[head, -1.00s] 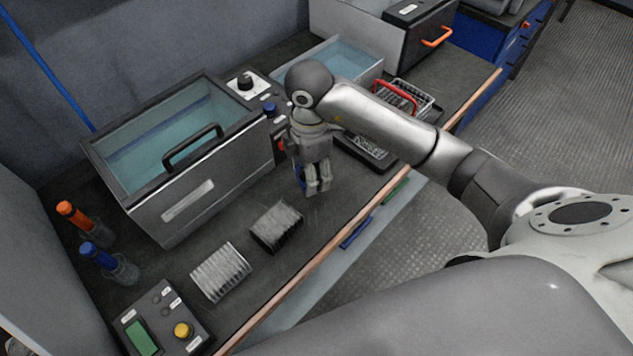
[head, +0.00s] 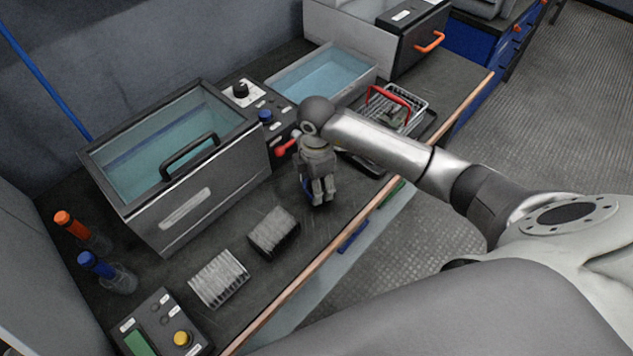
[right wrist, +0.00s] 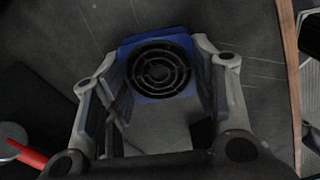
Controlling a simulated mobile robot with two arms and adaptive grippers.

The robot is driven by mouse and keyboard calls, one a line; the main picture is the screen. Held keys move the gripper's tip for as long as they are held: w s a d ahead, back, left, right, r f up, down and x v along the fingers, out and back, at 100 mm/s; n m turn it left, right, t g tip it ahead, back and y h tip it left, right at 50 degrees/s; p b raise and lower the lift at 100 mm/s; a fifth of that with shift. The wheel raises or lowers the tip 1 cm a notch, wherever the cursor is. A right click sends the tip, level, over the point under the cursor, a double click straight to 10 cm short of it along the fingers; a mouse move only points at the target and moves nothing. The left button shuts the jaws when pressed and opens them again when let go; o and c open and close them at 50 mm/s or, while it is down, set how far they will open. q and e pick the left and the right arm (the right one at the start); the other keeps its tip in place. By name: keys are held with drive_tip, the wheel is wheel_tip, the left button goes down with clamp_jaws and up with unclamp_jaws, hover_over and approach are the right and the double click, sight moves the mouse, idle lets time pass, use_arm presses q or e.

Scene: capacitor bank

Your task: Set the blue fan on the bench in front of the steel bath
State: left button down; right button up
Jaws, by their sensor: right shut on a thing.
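The blue fan (right wrist: 160,72), with a round black grille, sits between the fingers of my right gripper (right wrist: 166,55) in the right wrist view. In the head view the right gripper (head: 320,198) points down over the bench (head: 340,220), shut on the fan, with only a sliver of blue showing beside the fingers. I cannot tell whether the fan touches the bench. The steel bath (head: 185,205), with a black rim and handle, stands left of the gripper. My left gripper is not in view.
Two finned blocks (head: 219,279) (head: 274,231) lie left of the gripper. A control box (head: 160,325) and bottles with orange (head: 72,225) and blue (head: 97,264) caps stand at left. A water basin (head: 325,80) and a red-handled basket (head: 397,108) are behind.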

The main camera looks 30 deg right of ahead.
drive_tip(key=shift+f, duration=0.2)
drive_tip(key=o, duration=1)
drive_tip(key=shift+o, duration=0.2)
drive_tip(key=shift+r, duration=0.1)
wheel_tip(320, 180, up, 12)
drive_tip(key=shift+r, duration=0.15)
